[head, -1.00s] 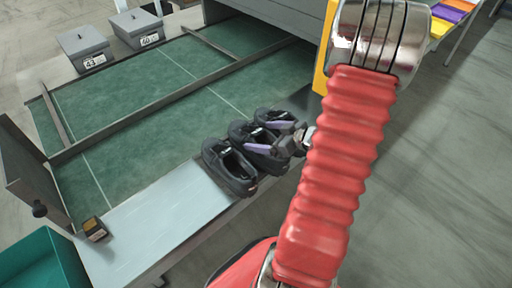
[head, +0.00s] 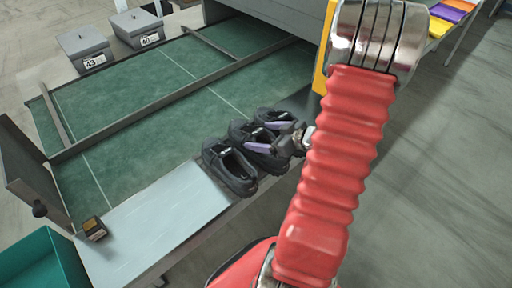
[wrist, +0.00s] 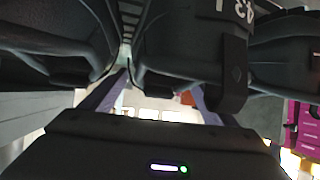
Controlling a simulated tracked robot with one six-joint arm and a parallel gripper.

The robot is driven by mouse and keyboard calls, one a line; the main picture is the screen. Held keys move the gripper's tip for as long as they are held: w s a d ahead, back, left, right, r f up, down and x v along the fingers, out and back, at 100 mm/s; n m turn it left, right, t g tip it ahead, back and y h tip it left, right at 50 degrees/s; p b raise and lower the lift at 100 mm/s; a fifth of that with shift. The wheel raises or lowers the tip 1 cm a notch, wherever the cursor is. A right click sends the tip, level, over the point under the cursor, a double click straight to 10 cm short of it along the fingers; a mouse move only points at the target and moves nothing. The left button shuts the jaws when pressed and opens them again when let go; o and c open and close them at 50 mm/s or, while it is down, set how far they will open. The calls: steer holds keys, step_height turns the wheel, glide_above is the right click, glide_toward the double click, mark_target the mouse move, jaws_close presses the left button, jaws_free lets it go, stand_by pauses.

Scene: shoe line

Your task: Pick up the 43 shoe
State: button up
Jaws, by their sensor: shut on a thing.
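Three black shoes stand side by side at the belt's edge. My gripper (head: 260,136) is shut on the middle shoe (head: 240,130), with one purple finger on each side of it. In the wrist view, the middle shoe (wrist: 185,50) lies between the fingers, and a tag on it shows white digits, partly cut off, that look like 43. The left shoe (head: 228,166) and the right shoe (head: 272,115) stand close on either side. The middle shoe still appears level with its neighbours; I cannot tell whether it is clear of the surface.
A green belt (head: 150,140) with dark rails lies between. A bare pale plate (head: 150,215) is left of the shoes. A teal bin (head: 40,265) is at lower left.

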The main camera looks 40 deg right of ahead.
steer(key=c, duration=1)
steer(key=shift+r, duration=0.2)
steer(key=shift+c, duration=0.6)
steer(key=shift+r, duration=4.85)
